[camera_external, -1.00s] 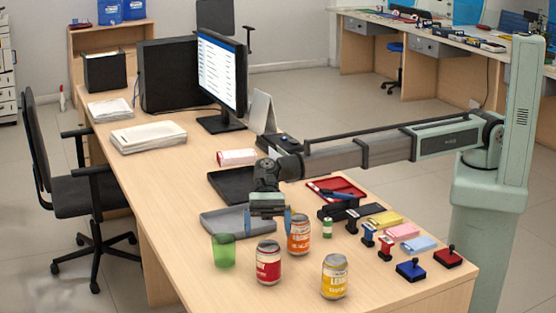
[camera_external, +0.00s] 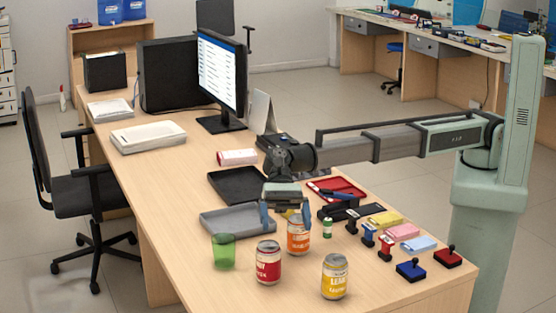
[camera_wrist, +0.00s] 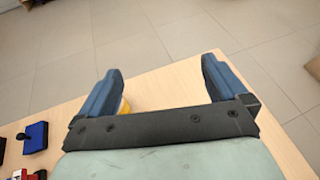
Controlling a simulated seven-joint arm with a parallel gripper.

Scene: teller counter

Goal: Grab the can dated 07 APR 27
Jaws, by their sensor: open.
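Three cans stand upright on the counter: a red-and-white can (camera_external: 268,263), an orange-and-white can (camera_external: 298,238) and a yellow-and-white can (camera_external: 335,277). No date can be read on any of them. My gripper (camera_external: 285,217) is open and empty, with its blue fingers pointing down. In the external view it overlaps the top of the orange can; I cannot tell whether it touches. In the wrist view my gripper (camera_wrist: 160,85) shows both fingers apart, and a yellow rounded edge (camera_wrist: 124,106) peeks from behind the left finger.
A green cup (camera_external: 223,250) stands left of the red can. A grey tray (camera_external: 215,226) lies behind it. A small green-and-white cylinder (camera_external: 327,228), stamps (camera_external: 411,270) and coloured pads (camera_external: 418,244) lie to the right. The counter's front corner is bare.

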